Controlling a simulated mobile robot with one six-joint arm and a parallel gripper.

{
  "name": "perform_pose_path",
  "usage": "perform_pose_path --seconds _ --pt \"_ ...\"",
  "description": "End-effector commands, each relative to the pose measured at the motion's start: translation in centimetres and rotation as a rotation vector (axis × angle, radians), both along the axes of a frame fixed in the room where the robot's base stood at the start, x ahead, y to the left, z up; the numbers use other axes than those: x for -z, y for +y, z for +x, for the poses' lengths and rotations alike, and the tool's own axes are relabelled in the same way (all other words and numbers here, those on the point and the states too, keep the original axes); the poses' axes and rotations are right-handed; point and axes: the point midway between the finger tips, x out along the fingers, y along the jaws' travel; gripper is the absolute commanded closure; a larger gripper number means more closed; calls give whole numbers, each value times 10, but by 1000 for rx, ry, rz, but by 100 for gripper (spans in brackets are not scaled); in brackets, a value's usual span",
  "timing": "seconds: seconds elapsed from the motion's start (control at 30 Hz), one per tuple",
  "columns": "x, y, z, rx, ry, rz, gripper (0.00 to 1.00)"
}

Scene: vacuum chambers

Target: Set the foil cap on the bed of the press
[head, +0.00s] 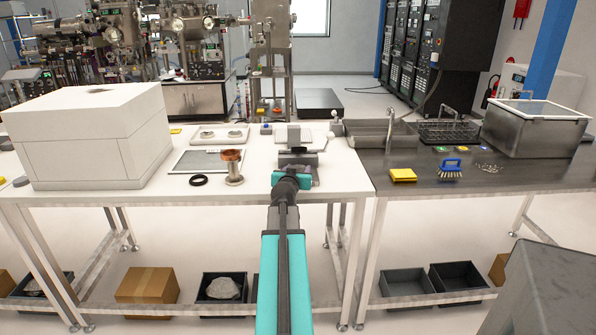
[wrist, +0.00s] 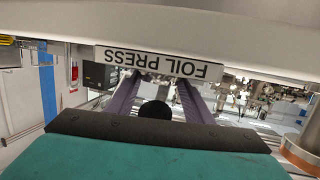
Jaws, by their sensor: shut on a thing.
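My gripper (head: 291,170) is over the white table, just in front of the foil press (head: 297,148), a small grey metal device near the table's right side. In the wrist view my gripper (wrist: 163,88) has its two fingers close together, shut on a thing. A dark round shape shows between the finger bases; I cannot tell what it is. The foil cap is not clearly visible in either view; the gripper hides most of what it holds. An upside-down FOIL PRESS label (wrist: 158,63) shows beyond the fingers. The press bed is partly hidden behind my gripper.
A copper-topped metal piece (head: 233,167), a black ring (head: 198,180) and a framed panel (head: 208,161) lie left of the press. A large white box (head: 95,140) stands farther left. On the right, a dark bench holds a sink (head: 372,134) and a yellow sponge (head: 403,175).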

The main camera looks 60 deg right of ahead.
Motion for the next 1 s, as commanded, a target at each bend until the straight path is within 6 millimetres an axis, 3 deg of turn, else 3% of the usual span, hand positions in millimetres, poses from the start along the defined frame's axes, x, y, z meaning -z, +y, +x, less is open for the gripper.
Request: perform_pose_path --seconds 0.17,0.2,0.3,0.77,1.0 --pt "3 0 0 0 0 0 74" --pt "2 0 0 0 0 0 46" --pt "2 0 0 0 0 0 34" --pt "-1 0 0 0 0 0 34" --pt "-3 16 -5 -1 0 -1 34"
